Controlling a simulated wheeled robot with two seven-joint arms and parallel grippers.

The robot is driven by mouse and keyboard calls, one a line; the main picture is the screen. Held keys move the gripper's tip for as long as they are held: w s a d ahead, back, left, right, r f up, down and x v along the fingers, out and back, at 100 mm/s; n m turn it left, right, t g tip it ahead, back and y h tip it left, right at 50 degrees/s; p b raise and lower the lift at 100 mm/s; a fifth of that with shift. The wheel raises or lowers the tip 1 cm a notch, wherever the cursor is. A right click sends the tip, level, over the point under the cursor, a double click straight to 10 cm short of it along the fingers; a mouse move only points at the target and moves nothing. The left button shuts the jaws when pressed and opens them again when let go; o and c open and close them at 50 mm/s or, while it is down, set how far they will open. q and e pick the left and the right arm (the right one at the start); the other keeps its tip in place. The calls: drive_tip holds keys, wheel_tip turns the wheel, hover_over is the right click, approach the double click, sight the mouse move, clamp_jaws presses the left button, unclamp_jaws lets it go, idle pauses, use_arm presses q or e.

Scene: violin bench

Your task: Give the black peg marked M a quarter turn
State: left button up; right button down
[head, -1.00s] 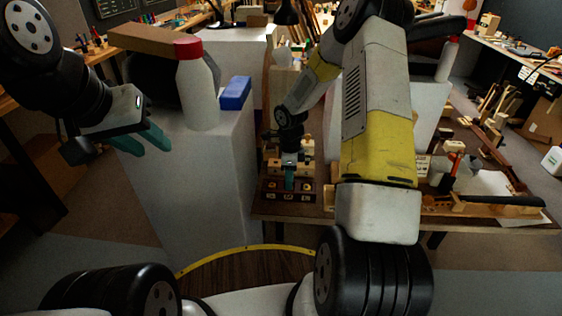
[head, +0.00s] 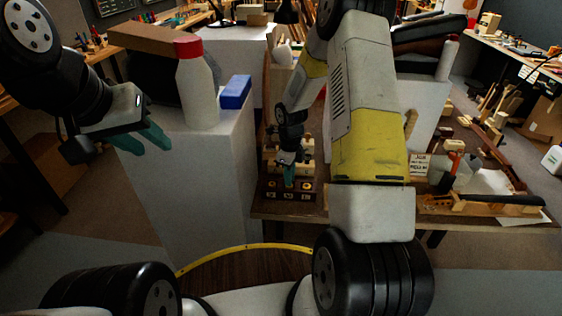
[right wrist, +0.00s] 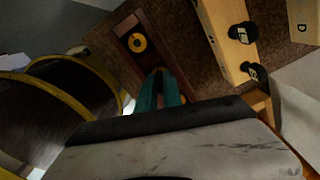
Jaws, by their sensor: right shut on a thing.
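My right gripper (head: 289,178) points down at the middle of a small dark wooden rack (head: 265,196) on the bench's near edge. Its teal fingers are close together over the middle position, also in the right wrist view (right wrist: 166,88). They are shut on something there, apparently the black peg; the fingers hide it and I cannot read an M. A yellow ring with a dark centre (right wrist: 137,42) shows beside the fingers on the rack. My left gripper (head: 148,145) is open and empty, in front of the white stand at left.
A light wooden block (right wrist: 217,38) with black pegs (right wrist: 243,33) stands beside the rack. Another block bears a D (right wrist: 302,27). A white stand (head: 192,185) holds a red-capped bottle (head: 197,85) and a blue box (head: 235,92). Tools lie on the bench at right.

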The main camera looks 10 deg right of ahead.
drive_tip(key=shift+m, duration=0.6)
drive_tip(key=m, duration=0.5)
